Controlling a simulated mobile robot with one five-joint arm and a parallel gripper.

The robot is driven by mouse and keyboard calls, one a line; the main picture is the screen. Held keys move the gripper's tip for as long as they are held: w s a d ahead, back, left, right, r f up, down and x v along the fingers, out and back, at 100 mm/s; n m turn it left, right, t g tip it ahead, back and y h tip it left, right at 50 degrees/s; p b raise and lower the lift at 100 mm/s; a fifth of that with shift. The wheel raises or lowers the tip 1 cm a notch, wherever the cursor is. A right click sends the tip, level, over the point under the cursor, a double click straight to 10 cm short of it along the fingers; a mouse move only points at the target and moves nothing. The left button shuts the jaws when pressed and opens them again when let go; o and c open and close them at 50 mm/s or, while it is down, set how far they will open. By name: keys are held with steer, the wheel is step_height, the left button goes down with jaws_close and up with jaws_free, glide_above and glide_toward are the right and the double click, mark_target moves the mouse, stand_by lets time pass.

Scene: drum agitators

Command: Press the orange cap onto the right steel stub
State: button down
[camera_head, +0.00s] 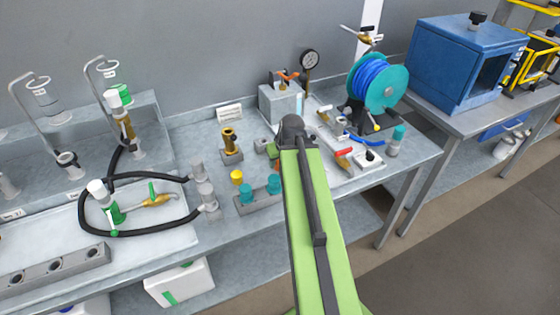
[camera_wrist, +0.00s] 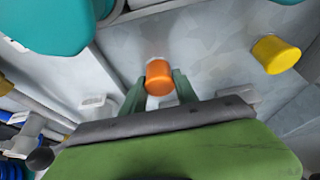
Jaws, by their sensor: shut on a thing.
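The orange cap (camera_wrist: 159,76) is between the two dark green fingers of my gripper (camera_wrist: 158,88) in the wrist view. The fingers are shut on its sides. A small pale patch shows just beyond the cap; I cannot tell whether it is a stub or the bench. In the head view my green arm reaches over the bench and hides the gripper and most of what is around it. I cannot make out the right steel stub clearly in either view.
A yellow cap (camera_wrist: 276,54) lies to the right in the wrist view, and also shows in the head view (camera_head: 237,177). Teal caps (camera_head: 246,193) stand on a grey block left of my arm. A brass fitting (camera_head: 230,142), a hose reel (camera_head: 381,82) and a gauge (camera_head: 309,60) stand nearby.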

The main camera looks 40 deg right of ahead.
steer(key=c, duration=0.9)
jaws_free()
steer(key=shift+o, duration=0.2)
step_height(320, 180, up, 4)
steer(key=p, duration=0.4)
steer(key=shift+r, duration=0.15)
steer(key=shift+f, duration=0.2)
